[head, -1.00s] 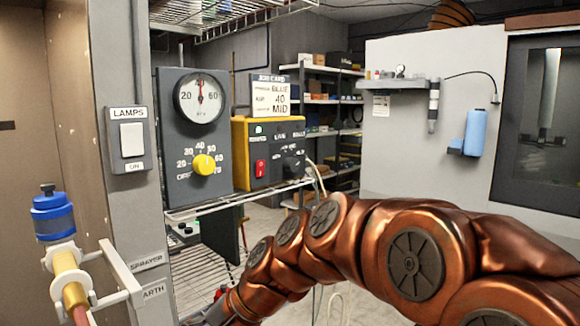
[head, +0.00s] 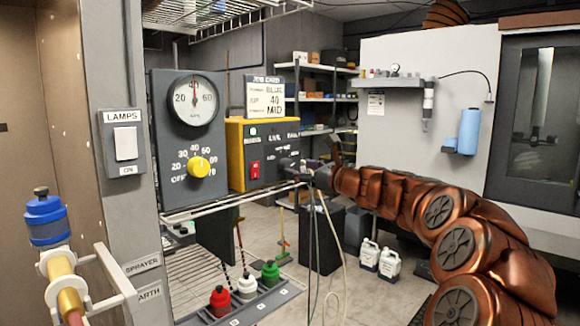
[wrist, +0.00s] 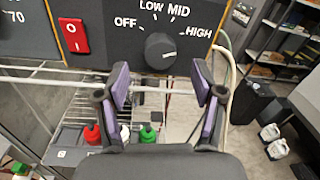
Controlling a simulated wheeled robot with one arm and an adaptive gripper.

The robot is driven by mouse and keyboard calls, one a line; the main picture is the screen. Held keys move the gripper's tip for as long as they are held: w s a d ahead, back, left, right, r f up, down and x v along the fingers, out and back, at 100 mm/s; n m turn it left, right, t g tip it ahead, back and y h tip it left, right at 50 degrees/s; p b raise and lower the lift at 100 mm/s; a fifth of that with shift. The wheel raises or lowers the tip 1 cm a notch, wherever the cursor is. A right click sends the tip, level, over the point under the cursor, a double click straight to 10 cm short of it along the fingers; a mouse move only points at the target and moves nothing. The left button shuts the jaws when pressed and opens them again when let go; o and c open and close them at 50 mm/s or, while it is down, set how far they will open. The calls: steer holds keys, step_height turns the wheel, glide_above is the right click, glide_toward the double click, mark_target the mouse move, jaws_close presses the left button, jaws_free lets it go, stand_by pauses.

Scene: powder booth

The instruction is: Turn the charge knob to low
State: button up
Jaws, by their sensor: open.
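The charge knob (wrist: 161,51) is a dark round knob on the black face of the yellow-sided control box (head: 235,160). OFF, LOW, MID and HIGH are printed around it. Its white mark points right, roughly toward HIGH. My gripper (wrist: 160,82) has its two purple-padded fingers spread wide, just below and in front of the knob, one to each side. Nothing is between the pads. In the head view my gripper (head: 308,170) is at the right side of the box and hides part of the knob area.
A red rocker switch (wrist: 74,36) sits left of the knob. A grey panel with a yellow knob (head: 199,167) and a gauge (head: 194,98) stands left of the box. A wire shelf (head: 205,278) lies below, with red, white and green connectors. Cables hang beside my gripper.

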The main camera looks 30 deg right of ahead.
mark_target(290, 168)
steer(key=shift+w+a+p, duration=0.2)
steer(key=shift+w+a, duration=0.05)
steer(key=shift+w, duration=0.95)
steer(key=shift+w+a+p, duration=0.15)
steer(key=shift+w+a, duration=0.05)
steer(key=shift+w, duration=0.95)
steer(key=c, duration=1.1)
steer(key=shift+c, duration=0.2)
steer(key=shift+f+n+b, duration=0.1)
steer(key=shift+n+b, duration=0.2)
steer(key=shift+f+n+y+b, duration=0.1)
steer(key=shift+n+y+b, duration=0.15)
steer(key=shift+n+b, duration=3.75)
steer(key=shift+f+n+y+b, duration=0.1)
steer(key=shift+n+y+b, duration=0.15)
steer(key=shift+n+b, duration=3.75)
steer(key=shift+n+p, duration=0.7)
steer(key=shift+n, duration=0.4)
